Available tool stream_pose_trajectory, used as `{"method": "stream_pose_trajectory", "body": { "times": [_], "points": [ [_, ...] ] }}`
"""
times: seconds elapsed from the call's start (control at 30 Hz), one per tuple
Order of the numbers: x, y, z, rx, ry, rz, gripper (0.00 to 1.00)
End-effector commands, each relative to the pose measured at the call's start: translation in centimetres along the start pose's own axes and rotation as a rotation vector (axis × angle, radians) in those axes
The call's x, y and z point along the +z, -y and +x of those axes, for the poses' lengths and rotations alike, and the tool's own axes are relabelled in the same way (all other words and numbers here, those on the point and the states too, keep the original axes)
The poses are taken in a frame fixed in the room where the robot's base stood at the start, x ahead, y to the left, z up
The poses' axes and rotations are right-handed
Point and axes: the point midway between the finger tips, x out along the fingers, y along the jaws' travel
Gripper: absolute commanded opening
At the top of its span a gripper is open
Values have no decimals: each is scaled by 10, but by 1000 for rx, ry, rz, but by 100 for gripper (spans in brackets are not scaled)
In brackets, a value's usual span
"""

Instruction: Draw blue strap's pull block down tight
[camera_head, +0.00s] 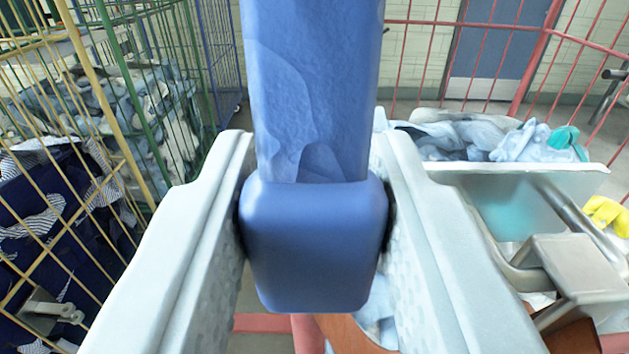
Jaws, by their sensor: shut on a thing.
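The blue strap (312,90) hangs from the top of the picture down the middle. The blue pull block (315,245) sits at its lower visible end, upright, with the strap running into its top. My gripper (316,225) is shut on the pull block, with one pale grey finger against its left side and the other against its right side. The strap's upper end is out of the picture. What lies behind the block is hidden.
At left stand yellow and green wire cages (125,130) with heaped cloth. At right, a white bin (530,178) holds pale laundry, with a metal bracket (570,270) and a yellow item (607,215) beside it. A red wire frame (420,22) stands behind.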

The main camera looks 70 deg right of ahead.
Motion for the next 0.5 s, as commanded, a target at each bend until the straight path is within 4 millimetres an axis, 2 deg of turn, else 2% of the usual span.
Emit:
{"method": "stream_pose_trajectory", "body": {
  "times": [0.03,0.27,0.3,0.37,0.5],
  "points": [
    [5,0,0,1,4,-2,0],
    [7,0,0,2,7,-5,0],
    [7,0,0,2,7,-5,37],
    [6,0,0,2,6,-4,49],
    [5,0,0,1,5,-3,51]
  ]
}}
